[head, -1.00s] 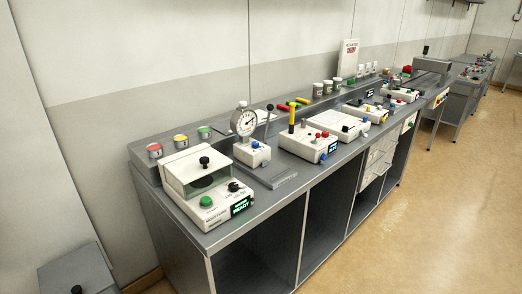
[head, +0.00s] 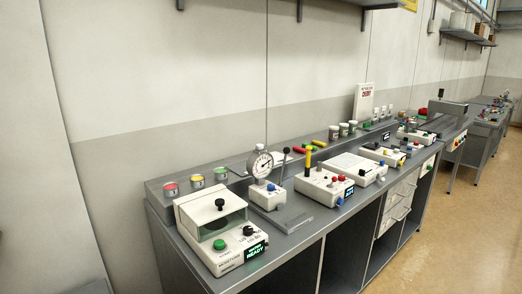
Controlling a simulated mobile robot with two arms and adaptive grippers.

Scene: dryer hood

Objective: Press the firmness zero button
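A device with a round white dial gauge (head: 260,163) stands on the grey bench, second from the near left end. Its small white base box (head: 266,196) carries a blue button (head: 271,187) on top. A lever with a dark knob (head: 285,152) rises just right of the dial, over a flat grey plate (head: 290,216). No firmness label is legible, so I cannot confirm from lettering which button is the zero button. Neither of my grippers is in view.
Left of the gauge is a white box (head: 212,222) with a clear lid, green button and lit "READY" display. Right of it stands a white box (head: 323,187) with red and blue buttons and a yellow-topped post. Brown floor (head: 455,230) lies clear at right.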

